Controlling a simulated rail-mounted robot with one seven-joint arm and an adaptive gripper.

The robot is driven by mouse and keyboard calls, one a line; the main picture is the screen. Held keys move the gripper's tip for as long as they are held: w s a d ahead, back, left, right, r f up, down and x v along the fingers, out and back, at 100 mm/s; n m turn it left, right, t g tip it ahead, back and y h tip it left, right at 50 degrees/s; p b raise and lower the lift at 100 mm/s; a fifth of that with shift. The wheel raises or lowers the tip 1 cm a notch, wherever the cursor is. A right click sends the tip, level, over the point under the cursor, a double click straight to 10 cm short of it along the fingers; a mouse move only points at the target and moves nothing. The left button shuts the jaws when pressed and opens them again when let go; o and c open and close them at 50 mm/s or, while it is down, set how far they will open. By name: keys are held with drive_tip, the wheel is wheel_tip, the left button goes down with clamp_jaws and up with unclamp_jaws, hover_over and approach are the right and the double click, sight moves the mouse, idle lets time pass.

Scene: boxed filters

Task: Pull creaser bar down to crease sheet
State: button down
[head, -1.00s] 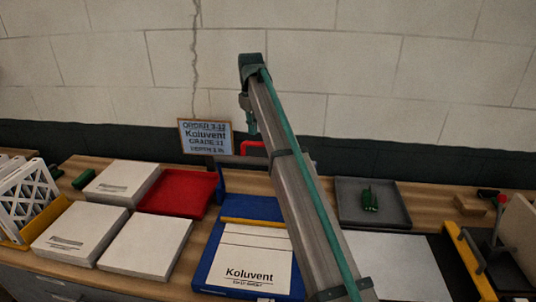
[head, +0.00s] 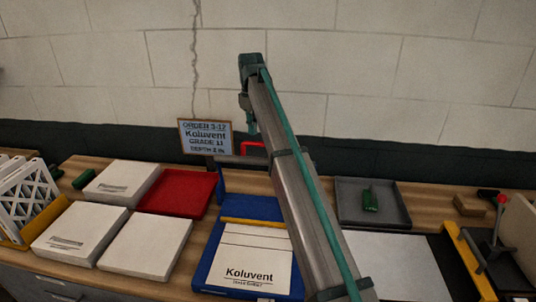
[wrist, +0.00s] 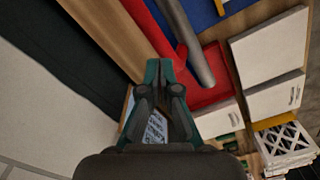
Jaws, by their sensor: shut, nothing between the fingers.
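The creaser has a blue bed (head: 207,272) with a printed white Koluvent sheet (head: 262,257) lying on it. Its grey creaser bar (head: 236,160) is at the back of the bed, with a red handle (head: 252,145) partly hidden behind my arm. In the wrist view, the grey bar (wrist: 188,45) and red handle (wrist: 143,22) show close up, just beyond the fingertips. My gripper (head: 251,129) is above the back of the creaser, near the handle. In the wrist view my gripper (wrist: 161,63) is shut, with nothing between its fingertips. Whether it touches the handle is unclear.
A red tray (head: 180,192) and white boxes (head: 147,243) stand left of the creaser. An order sign (head: 206,137) stands behind. To the right are a grey tray (head: 350,212) with a green item (head: 370,200) and a yellow-edged tool (head: 468,262).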

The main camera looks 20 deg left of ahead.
sight(251, 162)
drive_tip(key=shift+f, duration=1.45)
idle(0.3)
drive_tip(key=shift+s, duration=0.15)
drive_tip(key=shift+s+d+f, duration=0.15)
drive_tip(key=shift+s, duration=0.4)
drive_tip(key=shift+s+d+f, duration=0.1)
drive_tip(key=shift+s, duration=0.55)
drive_tip(key=shift+s+d+f, duration=0.1)
drive_tip(key=shift+s+f, duration=0.05)
drive_tip(key=shift+s, duration=0.35)
drive_tip(key=shift+s+d+f, duration=0.1)
drive_tip(key=shift+s, duration=0.4)
drive_tip(key=shift+s+d+f, duration=0.1)
drive_tip(key=shift+s+f, duration=0.1)
drive_tip(key=shift+s, duration=0.35)
drive_tip(key=shift+s+d+f, duration=0.1)
drive_tip(key=shift+s+f, duration=0.1)
drive_tip(key=shift+s, duration=0.35)
